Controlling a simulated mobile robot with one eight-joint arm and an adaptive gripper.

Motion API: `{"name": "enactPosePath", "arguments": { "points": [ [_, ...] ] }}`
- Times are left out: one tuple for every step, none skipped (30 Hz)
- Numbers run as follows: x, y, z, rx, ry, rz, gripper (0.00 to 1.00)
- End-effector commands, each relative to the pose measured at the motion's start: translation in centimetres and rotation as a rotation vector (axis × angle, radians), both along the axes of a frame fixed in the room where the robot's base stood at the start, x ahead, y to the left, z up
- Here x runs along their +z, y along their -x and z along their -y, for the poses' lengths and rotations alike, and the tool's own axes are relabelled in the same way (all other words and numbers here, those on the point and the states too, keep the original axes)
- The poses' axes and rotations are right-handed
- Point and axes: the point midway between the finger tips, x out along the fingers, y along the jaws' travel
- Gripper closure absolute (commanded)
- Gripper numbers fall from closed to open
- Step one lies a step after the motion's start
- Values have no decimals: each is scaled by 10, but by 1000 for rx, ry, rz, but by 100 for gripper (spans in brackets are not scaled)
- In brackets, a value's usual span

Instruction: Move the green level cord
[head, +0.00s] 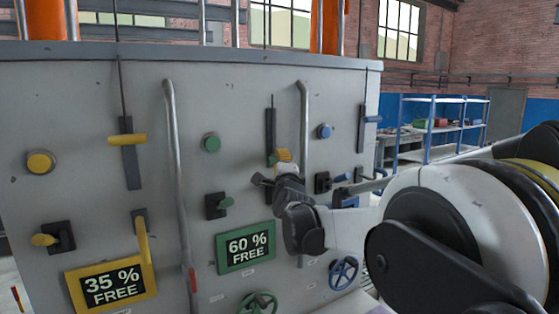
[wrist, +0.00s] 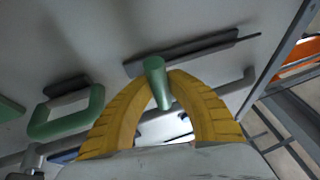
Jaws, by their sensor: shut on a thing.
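The green level cord's handle (wrist: 155,72) is a short green peg at a dark slot in the panel, between my yellow fingertips in the wrist view. My gripper (wrist: 160,95) is shut on it. In the head view my gripper (head: 283,156) is at the lower part of the middle dark vertical slot (head: 271,128), with a thin cord above it. My gripper and wrist mostly hide the handle there.
A grey vertical pipe (head: 304,110) runs just right of the slot, and another pipe (head: 172,150) stands further left. A yellow cord handle (head: 127,140) and a blue cord handle (head: 372,119) are on either side. A green sign (head: 246,247) reads 60 % FREE.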

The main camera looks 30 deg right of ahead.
Motion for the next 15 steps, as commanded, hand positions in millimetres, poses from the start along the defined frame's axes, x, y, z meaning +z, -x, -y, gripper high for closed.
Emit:
{"name": "enactPosePath", "arguments": {
  "points": [
    [9, 0, 0, -1, 0, 1, 100],
    [15, 0, 0, -1, 0, 2, 100],
    [24, 0, 0, -1, 0, 2, 100],
    [33, 0, 0, -1, 0, 2, 100],
    [41, 0, 0, -1, 0, 2, 100],
    [52, 0, 0, -1, 0, 2, 100],
    [60, 0, 0, -1, 0, 2, 100],
    [68, 0, 0, -1, 0, 2, 100],
    [77, 0, 0, -1, 0, 2, 100],
    [83, 0, 0, -1, 0, 2, 100],
    [88, 0, 0, -1, 0, 2, 100],
    [94, 0, 0, -1, 0, 2, 100],
    [98, 0, 0, -1, 0, 2, 100],
    [100, 0, 0, -1, 0, 2, 100],
    [103, 0, 0, -1, 0, 2, 100]
  ]
}}
